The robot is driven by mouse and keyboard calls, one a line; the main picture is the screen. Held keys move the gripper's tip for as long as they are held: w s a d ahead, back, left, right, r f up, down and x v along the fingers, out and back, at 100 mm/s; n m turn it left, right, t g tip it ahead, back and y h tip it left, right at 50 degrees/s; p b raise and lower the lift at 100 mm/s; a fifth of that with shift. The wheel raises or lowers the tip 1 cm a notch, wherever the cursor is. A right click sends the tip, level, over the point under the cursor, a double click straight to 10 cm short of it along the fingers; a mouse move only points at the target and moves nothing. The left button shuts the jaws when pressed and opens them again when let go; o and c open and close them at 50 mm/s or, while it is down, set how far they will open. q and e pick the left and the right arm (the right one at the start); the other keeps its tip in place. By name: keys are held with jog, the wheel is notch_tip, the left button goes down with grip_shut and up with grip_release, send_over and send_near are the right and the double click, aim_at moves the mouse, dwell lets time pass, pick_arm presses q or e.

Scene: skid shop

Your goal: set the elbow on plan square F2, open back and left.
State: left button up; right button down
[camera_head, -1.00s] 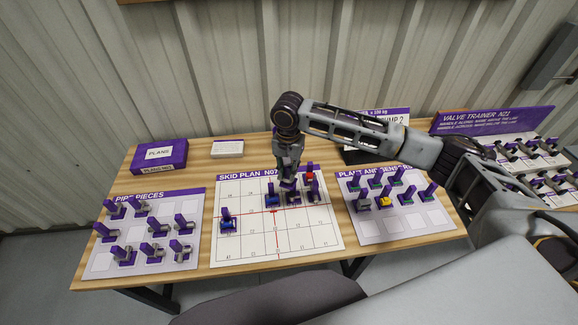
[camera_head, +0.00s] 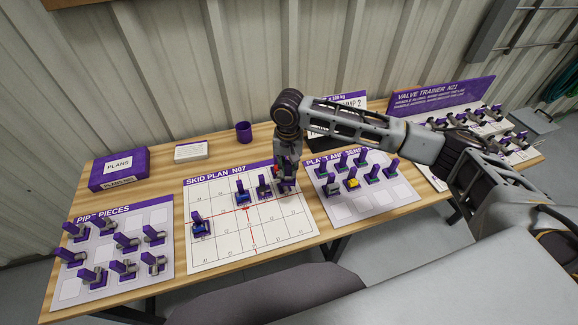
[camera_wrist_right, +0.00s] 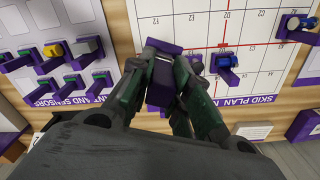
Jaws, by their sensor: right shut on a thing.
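My right gripper (camera_head: 286,177) is over the right part of the skid plan (camera_head: 213,248), low near the board's back right. In the right wrist view, the gripper (camera_wrist_right: 165,85) is shut on the purple handle of a piece (camera_wrist_right: 163,75), taken to be the elbow. The piece's pipe body is hidden by the fingers, so its openings and its contact with the board cannot be told. A blue piece (camera_head: 241,196) and a grey piece (camera_head: 264,189) stand left of the gripper. A red part (camera_head: 277,169) shows just behind it. My left gripper is not in view.
Another blue piece (camera_head: 200,227) stands at the plan's left. The pipe pieces board (camera_head: 70,290) is at left, the plant and sensors board (camera_head: 345,207) at right, both holding several handled pieces. A purple cup (camera_head: 243,131) stands behind.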

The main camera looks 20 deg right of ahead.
jog(key=shift+s+d+n, duration=0.2)
jog(key=shift+d+n, duration=0.2)
jog(key=shift+d, duration=0.05)
jog(key=shift+n, duration=0.5)
jog(key=shift+a+n, duration=0.1)
jog(key=shift+n, duration=1.2)
jog(key=shift+f+b, duration=1.55)
jog(key=shift+b, duration=1.05)
jog(key=shift+f, duration=1.2)
